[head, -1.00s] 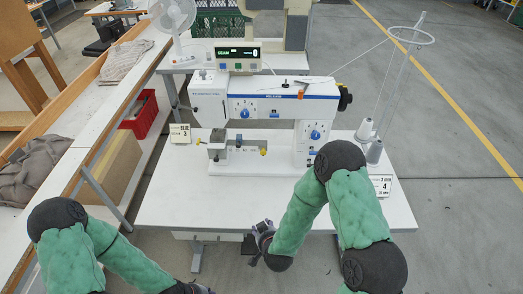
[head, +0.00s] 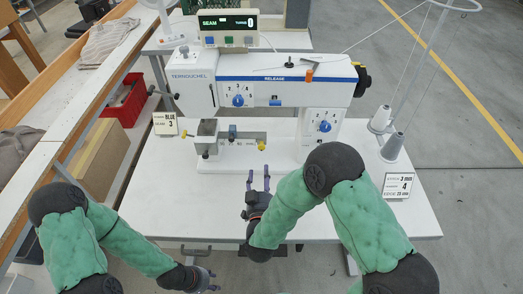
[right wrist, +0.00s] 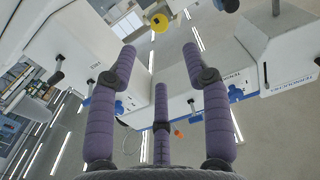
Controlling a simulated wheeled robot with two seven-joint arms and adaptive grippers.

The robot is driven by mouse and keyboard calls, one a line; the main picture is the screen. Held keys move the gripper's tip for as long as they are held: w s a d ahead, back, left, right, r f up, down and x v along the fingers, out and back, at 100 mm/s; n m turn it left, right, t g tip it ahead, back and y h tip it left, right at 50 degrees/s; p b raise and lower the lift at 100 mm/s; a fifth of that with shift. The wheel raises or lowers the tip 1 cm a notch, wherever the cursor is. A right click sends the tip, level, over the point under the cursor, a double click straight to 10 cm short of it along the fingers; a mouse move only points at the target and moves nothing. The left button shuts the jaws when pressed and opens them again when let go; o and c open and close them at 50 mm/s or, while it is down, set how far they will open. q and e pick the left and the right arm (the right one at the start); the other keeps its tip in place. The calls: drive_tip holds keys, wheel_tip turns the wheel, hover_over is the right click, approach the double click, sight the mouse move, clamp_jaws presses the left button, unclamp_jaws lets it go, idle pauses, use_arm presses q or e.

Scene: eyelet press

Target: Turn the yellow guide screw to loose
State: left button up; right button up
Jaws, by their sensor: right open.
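Two yellow knobs show on the machine's lower bed. One yellow knob (head: 262,145) is at the right end of the scale bar, and the other (head: 184,134) sticks out at the left. I cannot tell for sure which is the guide screw. My right gripper (head: 259,174) is open and empty, just in front of and below the right knob, apart from it. In the right wrist view its spread fingers (right wrist: 160,55) point toward a round yellow knob (right wrist: 159,22), with a gap between. My left gripper (head: 213,280) is empty and appears open, low near the table's front edge.
The sewing machine (head: 290,68) stands on a white table (head: 180,205). A seam display (head: 228,22) is above it. Thread cones (head: 393,146) and a number card (head: 397,185) are at the right, another card (head: 165,123) at the left. The front of the table is clear.

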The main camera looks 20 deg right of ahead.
sight(262, 148)
drive_tip(key=b+x, duration=0.2)
drive_tip(key=x, duration=0.8)
drive_tip(key=shift+w+d, duration=0.1)
drive_tip(key=shift+w, duration=0.25)
